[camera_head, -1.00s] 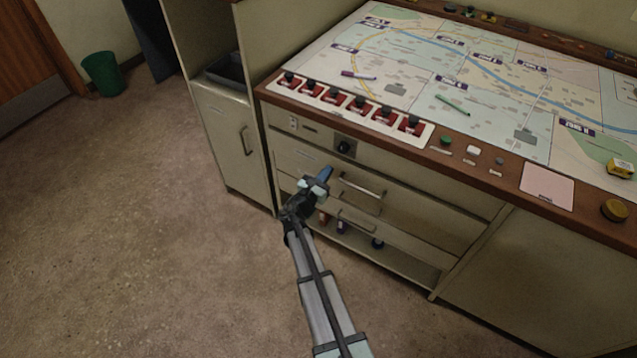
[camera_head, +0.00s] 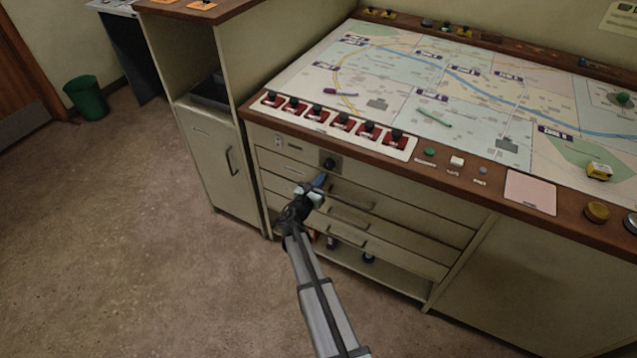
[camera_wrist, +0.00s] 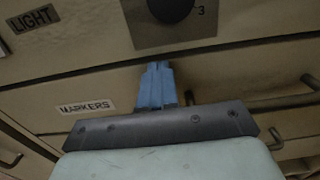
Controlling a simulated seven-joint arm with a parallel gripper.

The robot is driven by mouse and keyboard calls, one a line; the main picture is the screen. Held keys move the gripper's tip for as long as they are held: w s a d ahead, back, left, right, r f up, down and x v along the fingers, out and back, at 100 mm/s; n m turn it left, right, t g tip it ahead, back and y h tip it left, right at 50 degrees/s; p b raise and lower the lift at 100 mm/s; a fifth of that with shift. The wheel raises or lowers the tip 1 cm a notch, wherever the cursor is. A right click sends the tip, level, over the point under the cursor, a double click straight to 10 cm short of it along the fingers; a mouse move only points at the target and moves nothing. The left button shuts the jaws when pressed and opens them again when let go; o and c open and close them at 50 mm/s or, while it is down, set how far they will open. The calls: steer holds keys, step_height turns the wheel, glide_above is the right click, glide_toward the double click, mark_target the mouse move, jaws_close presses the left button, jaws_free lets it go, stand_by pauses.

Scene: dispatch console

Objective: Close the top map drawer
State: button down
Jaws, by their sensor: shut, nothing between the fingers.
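The console front (camera_head: 284,166) has a knob panel with a round black knob (camera_head: 328,164) at the top. Below it is the top drawer (camera_head: 420,215), with a bar handle (camera_head: 352,197). In the wrist view this drawer front (camera_wrist: 215,75) carries a MARKERS label (camera_wrist: 87,107), and its handle (camera_wrist: 285,101) is right of my fingers. The drawer looks flush or nearly flush. My gripper (camera_head: 320,181) is shut and empty, its blue fingertips (camera_wrist: 157,68) at the drawer's upper front, left of the handle and below the knob. Whether they touch cannot be told.
Lower drawers with handles (camera_head: 347,241) and an open shelf (camera_head: 395,276) with bottles lie below. A cabinet (camera_head: 213,150) stands left. The console top holds a map (camera_head: 455,95) and red switches (camera_head: 341,125). The floor (camera_head: 150,230) at left is clear.

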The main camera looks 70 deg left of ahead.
steer(key=shift+w+a+r, duration=0.1)
steer(key=shift+w+a, duration=0.2)
steer(key=shift+a, duration=0.05)
steer(key=v, duration=1.5)
